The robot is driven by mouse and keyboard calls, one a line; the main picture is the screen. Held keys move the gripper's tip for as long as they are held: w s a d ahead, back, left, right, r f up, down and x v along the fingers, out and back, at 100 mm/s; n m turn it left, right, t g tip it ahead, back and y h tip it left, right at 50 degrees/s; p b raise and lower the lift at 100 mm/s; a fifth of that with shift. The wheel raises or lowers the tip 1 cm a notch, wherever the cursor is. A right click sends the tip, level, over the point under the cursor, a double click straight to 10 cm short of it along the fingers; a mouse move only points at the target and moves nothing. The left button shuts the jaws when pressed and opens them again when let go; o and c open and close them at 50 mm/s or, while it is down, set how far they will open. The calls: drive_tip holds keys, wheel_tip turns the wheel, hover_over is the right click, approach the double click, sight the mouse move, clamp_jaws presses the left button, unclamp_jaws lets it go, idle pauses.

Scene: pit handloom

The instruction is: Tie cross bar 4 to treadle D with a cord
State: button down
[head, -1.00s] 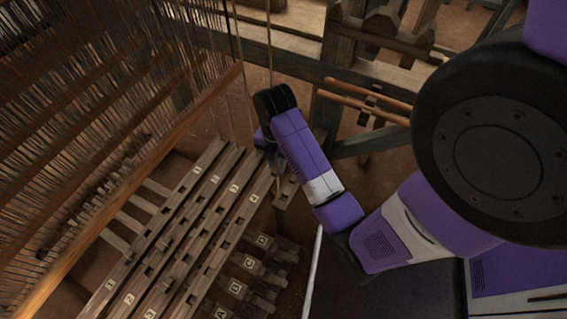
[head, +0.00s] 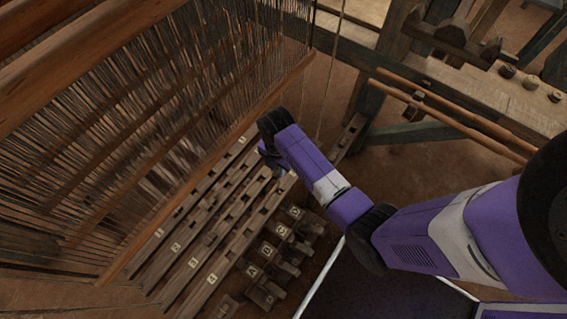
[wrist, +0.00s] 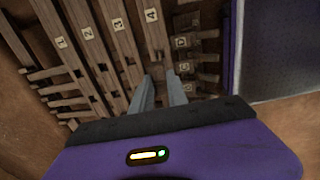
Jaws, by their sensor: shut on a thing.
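The cross bars run diagonally side by side below the loom. Cross bar 4 (head: 251,230) is the one nearest the treadles and also shows in the wrist view (wrist: 155,36). Treadle D (head: 296,212) is at the far end of the lettered treadle row, and its label shows in the wrist view (wrist: 182,41). My gripper (head: 276,172) is above the far end of the cross bars, close to bar 4 in the picture. In the wrist view its fingers (wrist: 161,88) point toward bar 4 and the treadles. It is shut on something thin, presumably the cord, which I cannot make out.
Wooden harness frames with dense heddles (head: 150,130) stand left of my gripper. Two vertical ropes hang behind it. A wooden beam frame with round rails (head: 450,115) is at the right.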

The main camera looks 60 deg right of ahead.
drive_tip(key=shift+f+b, duration=7.6)
drive_tip(key=shift+f, duration=0.65)
drive_tip(key=c, duration=1.2)
unclamp_jaws()
drive_tip(key=shift+c, duration=0.2)
wheel_tip(320, 180, up, 8)
drive_tip(key=p, duration=0.3)
